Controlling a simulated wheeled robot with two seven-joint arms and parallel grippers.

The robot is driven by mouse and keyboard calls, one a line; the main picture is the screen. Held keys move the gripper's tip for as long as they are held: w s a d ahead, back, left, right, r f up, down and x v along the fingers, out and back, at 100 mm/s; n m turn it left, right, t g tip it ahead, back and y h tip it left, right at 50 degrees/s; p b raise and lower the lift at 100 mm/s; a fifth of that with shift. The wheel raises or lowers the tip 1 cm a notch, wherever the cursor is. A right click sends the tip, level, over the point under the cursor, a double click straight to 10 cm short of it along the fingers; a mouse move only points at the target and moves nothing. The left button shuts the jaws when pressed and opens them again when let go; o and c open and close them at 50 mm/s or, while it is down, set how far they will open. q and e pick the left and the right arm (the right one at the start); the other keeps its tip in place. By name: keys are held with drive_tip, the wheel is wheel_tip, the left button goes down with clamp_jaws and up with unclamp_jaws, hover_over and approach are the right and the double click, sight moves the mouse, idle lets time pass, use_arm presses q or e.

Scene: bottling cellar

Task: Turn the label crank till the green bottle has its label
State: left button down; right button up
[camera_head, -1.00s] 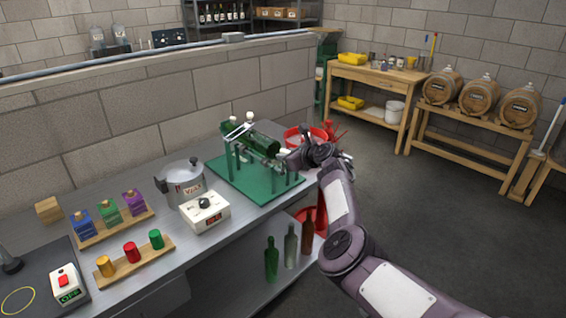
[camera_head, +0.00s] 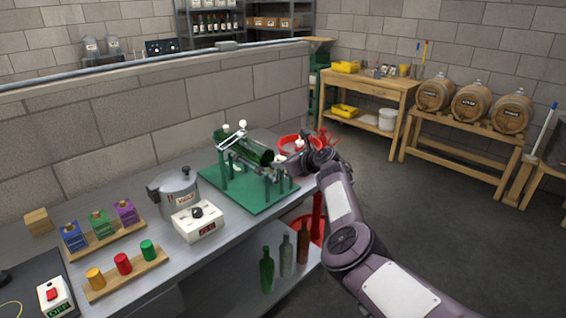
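The green bottle (camera_head: 252,151) lies tilted on its side in a labelling machine on a green base plate (camera_head: 256,206) with green posts. A pale metal arm with white knobs (camera_head: 231,133) rises over the bottle's far left end. No label can be made out on the bottle from here. My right gripper (camera_head: 296,161) is at the right end of the machine, by the crank side. The crank is mostly hidden by the gripper, and I cannot tell whether the fingers are closed on it. My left gripper is not in view.
On the grey bench (camera_head: 160,255) stand a pot (camera_head: 174,196), a white dial box (camera_head: 198,221), and racks of coloured blocks and cylinders. Several bottles stand on the shelf below. The floor to the right is clear.

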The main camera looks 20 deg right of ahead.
drive_tip(key=shift+s+a, duration=0.1)
drive_tip(key=shift+a, duration=0.2)
drive_tip(key=shift+s+d+r, duration=0.2)
drive_tip(key=shift+s+r, duration=0.1)
drive_tip(key=shift+s, duration=0.15)
drive_tip(key=v, duration=0.6)
drive_tip(key=shift+s+d, duration=0.25)
